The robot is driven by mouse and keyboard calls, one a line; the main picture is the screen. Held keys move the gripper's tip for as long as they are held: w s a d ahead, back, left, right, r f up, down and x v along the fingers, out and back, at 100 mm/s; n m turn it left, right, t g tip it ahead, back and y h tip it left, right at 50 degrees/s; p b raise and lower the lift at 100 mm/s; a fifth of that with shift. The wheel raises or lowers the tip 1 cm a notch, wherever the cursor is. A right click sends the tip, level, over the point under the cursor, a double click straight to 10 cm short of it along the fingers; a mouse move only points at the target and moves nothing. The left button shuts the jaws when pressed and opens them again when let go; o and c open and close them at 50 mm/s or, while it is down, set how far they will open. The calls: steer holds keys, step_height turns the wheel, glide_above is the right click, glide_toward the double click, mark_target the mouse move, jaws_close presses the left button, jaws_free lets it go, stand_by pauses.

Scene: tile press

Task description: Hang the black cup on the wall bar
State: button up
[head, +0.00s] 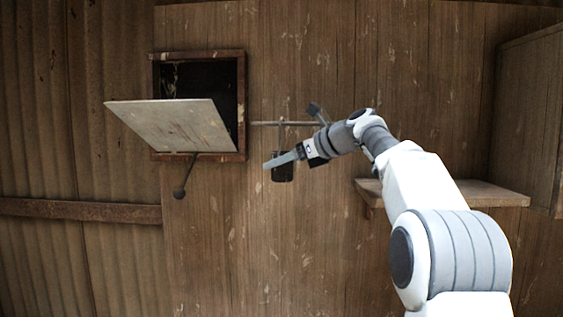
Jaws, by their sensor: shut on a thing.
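The black cup (283,174) is in front of the plank wall, just below the wall bar (264,123). The thin metal bar runs level to the right of the wall opening, and its right part is hidden behind my arm. My gripper (273,162) reaches in from the right and is shut on the cup. A finger crosses in front of the cup's upper part. A thin upright piece shows between bar and cup; I cannot tell whether the cup touches the bar.
A framed opening (240,100) in the wall has a pale flap (172,124) tilted outward, with a dark knobbed lever (182,186) below. A wooden shelf (480,192) and a cabinet (528,110) are at the right. The wall below the cup is clear.

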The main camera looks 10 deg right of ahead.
steer(key=o, duration=1.5)
steer(key=shift+d, duration=0.1)
